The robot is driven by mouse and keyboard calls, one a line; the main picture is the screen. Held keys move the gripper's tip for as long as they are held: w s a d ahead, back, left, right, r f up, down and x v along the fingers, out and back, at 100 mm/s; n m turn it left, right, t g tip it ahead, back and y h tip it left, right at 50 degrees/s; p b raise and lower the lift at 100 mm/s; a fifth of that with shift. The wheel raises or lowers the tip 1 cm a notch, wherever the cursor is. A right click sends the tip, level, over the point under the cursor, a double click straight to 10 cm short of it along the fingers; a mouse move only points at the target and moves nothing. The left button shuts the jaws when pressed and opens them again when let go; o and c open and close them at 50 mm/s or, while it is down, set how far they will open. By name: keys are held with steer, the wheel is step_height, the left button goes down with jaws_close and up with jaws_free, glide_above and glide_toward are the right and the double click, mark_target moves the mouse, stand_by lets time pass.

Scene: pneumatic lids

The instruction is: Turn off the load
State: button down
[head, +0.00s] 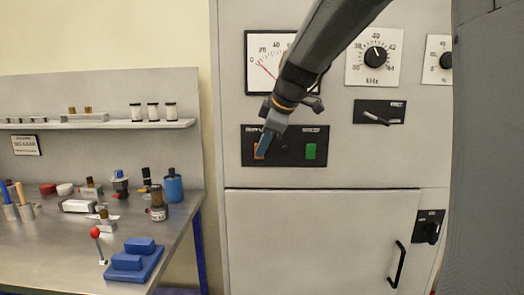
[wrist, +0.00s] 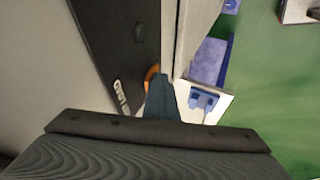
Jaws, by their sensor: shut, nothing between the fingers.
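A black switch panel (head: 283,160) is mounted on the grey cabinet. It has an orange button (head: 258,154) on its left and a green button (head: 310,151) on its right. My gripper (head: 265,146) is shut and empty, its blue fingertips in front of the orange button and hiding part of it. In the wrist view the fingers (wrist: 161,92) reach the orange button (wrist: 152,72), whose edge shows beside them on the black panel (wrist: 120,40). The panel lettering there is only partly readable. I cannot tell whether the fingertips touch or press the button.
A door handle (head: 397,264) juts out below. A cluttered workbench (head: 60,255) stands left.

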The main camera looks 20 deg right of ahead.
steer(key=shift+r, duration=0.15)
steer(key=shift+r+p, duration=0.35)
steer(key=shift+r, duration=0.4)
steer(key=shift+s, duration=0.1)
steer(key=s+a+b+v, duration=0.1)
steer(key=v, duration=0.5)
steer(key=a+b+v, duration=0.1)
steer(key=v, duration=0.5)
steer(key=shift+s+d+b, duration=0.3)
steer(key=shift+s+b, duration=0.05)
steer(key=shift+s, duration=0.15)
steer(key=shift+f+p, duration=0.25)
steer(key=shift+p, duration=0.1)
